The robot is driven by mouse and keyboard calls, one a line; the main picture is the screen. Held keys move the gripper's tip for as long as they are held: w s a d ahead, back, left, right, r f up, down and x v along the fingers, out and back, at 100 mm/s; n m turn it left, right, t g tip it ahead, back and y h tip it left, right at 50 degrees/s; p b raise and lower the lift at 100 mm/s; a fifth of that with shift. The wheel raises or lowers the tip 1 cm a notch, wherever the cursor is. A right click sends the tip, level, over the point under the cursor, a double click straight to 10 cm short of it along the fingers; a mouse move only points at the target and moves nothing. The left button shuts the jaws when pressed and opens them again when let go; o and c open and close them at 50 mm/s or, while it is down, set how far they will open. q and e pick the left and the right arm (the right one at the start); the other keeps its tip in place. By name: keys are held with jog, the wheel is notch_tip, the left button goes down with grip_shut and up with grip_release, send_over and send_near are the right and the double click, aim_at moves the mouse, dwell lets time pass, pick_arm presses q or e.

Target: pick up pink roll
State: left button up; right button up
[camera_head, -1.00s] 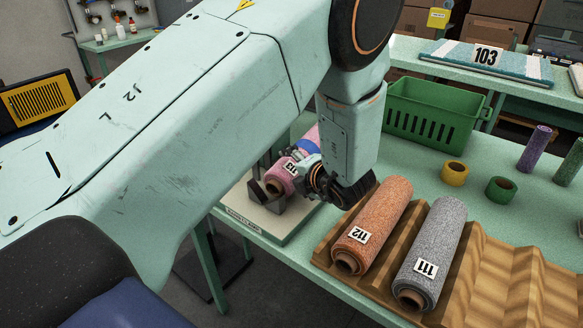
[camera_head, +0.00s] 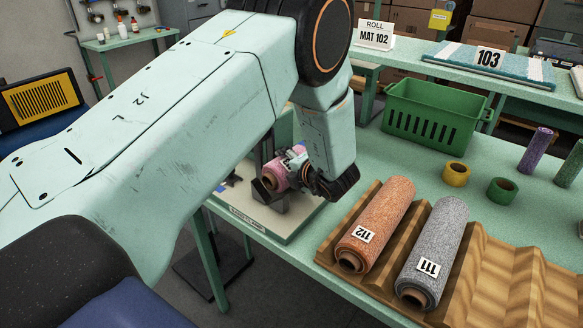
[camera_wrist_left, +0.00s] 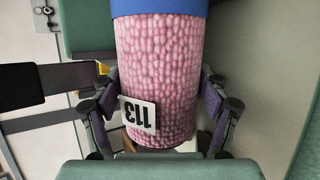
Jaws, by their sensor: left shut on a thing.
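The pink roll (camera_head: 273,178) is at the grey stand (camera_head: 268,198) on a pale board at the table's left end. I cannot tell whether the roll still touches the stand. My left gripper (camera_head: 292,169) is shut on it and hides part of it in the head view. In the left wrist view the pink roll (camera_wrist_left: 160,65) fills the space between the two fingers, with its 113 label and a blue band showing. My right gripper is not in view.
An orange roll (camera_head: 378,220) and a grey roll (camera_head: 435,250) lie in the wooden rack (camera_head: 500,285) at the right. A green basket (camera_head: 430,115) stands behind. Yellow tape (camera_head: 456,173) and green tape (camera_head: 501,190) sit on the table.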

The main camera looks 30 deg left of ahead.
pick_arm(q)
jog(key=shift+w+f, duration=0.1)
jog(key=shift+w, duration=0.05)
jog(key=c, duration=0.4)
jog(key=shift+c, duration=1.1)
